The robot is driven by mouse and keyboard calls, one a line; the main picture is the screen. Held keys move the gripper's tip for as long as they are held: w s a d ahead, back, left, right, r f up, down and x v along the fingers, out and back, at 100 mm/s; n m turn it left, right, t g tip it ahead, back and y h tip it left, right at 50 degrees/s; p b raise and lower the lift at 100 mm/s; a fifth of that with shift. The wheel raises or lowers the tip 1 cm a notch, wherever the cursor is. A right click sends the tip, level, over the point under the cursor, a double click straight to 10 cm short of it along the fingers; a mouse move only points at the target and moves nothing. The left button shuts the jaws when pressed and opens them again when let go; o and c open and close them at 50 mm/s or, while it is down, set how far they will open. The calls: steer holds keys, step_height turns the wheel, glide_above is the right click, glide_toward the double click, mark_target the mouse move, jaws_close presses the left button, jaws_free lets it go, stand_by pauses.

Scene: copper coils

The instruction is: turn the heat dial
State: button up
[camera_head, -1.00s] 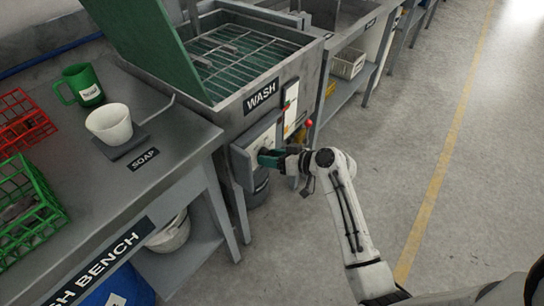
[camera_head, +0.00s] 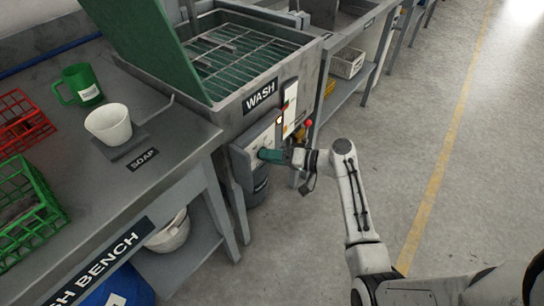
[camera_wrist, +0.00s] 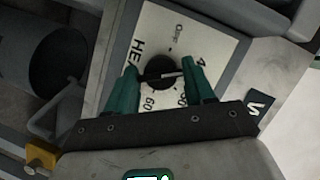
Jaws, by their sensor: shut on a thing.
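The heat dial (camera_wrist: 160,72) is a round black knob with a pale pointer line, on a white plate lettered "HEA" with numbers around it, in the wrist view. My gripper (camera_wrist: 162,76) has its two green fingers on either side of the knob and is shut on it. The pointer line lies across the picture, toward the right finger. In the head view my gripper (camera_head: 267,155) reaches the control panel (camera_head: 257,142) on the front of the wash tank, and the dial itself is hidden there.
The wash tank (camera_head: 262,97) with its raised green lid (camera_head: 145,45) stands above the panel. A red knob (camera_head: 309,123) sticks out right of it. A bench at the left holds a green mug (camera_head: 80,85), a white cup (camera_head: 109,124) and crates. The floor at right is clear.

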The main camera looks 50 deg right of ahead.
stand_by(0.5)
steer(key=o, duration=1)
steer(key=shift+o, duration=0.2)
steer(key=v, duration=1)
steer(key=shift+s+p, duration=0.35)
steer(key=shift+s, duration=0.05)
steer(key=shift+d, duration=0.1)
